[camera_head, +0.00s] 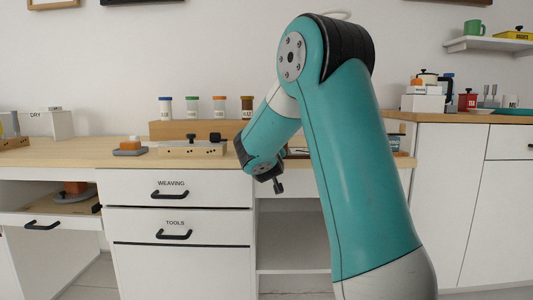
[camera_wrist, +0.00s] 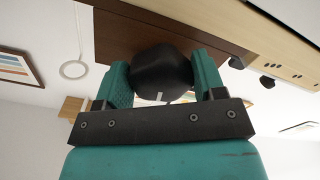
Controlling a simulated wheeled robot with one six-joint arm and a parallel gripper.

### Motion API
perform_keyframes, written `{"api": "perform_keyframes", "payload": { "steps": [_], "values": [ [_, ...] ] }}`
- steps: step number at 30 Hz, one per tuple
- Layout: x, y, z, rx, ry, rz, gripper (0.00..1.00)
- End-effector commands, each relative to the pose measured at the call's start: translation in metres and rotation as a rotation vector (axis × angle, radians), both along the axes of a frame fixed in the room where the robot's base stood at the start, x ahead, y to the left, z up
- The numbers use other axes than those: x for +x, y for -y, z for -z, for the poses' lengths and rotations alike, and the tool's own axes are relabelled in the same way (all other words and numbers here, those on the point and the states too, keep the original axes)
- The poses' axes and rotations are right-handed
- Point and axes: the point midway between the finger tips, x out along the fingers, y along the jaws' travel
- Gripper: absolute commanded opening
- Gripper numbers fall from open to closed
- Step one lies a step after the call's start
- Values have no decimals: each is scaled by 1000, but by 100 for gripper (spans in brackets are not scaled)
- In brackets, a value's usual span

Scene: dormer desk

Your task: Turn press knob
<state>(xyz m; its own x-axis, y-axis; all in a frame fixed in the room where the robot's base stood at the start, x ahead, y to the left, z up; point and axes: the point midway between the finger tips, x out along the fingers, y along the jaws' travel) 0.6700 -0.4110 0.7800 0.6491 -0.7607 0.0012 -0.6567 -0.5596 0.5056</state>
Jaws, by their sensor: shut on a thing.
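In the wrist view, a dark rounded knob (camera_wrist: 160,72) with a small pale mark sits between the two teal fingers of my gripper (camera_wrist: 161,82). The fingers are shut on its sides. A brown flat board or panel (camera_wrist: 125,38) shows behind the knob. In the head view, my teal arm reaches toward the desk and hides the knob and most of the press. I cannot tell from these frames how far the knob is turned.
The wooden desk top (camera_head: 60,155) carries a wooden block with black knobs (camera_head: 190,150), a grey and orange item (camera_head: 130,147) and a rack (camera_head: 180,130) with several capped jars. Drawers marked WEAVING (camera_head: 185,190) and TOOLS (camera_head: 140,232) are below. A left drawer (camera_head: 60,222) stands open.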

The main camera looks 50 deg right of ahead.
Motion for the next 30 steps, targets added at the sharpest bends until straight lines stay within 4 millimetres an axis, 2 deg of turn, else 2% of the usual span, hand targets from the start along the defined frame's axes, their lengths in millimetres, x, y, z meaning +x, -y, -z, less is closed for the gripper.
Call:
{"api": "perform_keyframes", "payload": {
  "steps": [12, 13, 16, 25, 30],
  "values": [
    [1, -1, 2, 10, 2, -3, 40],
    [1, -1, 2, 9, 2, -4, 66],
    [1, -1, 2, 9, 3, -3, 87],
    [-1, -1, 1, 7, 4, -1, 87],
    [-12, -16, 0, 6, 3, -3, 87]
  ]
}}
